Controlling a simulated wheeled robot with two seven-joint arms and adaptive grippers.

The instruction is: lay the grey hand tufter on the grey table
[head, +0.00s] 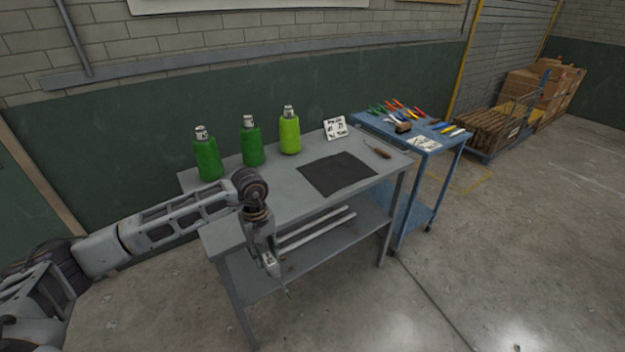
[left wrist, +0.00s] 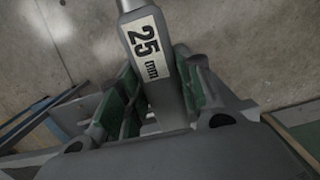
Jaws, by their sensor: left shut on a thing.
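The grey hand tufter (left wrist: 148,60) bears a white label reading 25 in the left wrist view. My left gripper (head: 262,243) is shut on it, with the green-lined fingers on either side of its body. In the head view the tufter (head: 271,264) hangs below the gripper with its thin end down. It is in front of the near edge of the grey table (head: 285,206), apart from the tabletop. Part of the tufter is hidden by the fingers. My right gripper is not in view.
A dark mat (head: 338,174), a white card (head: 335,128) and a brown-handled tool (head: 377,149) are also on top. The front left of the tabletop is bare. A blue cart (head: 448,146) with several tools stands to the right.

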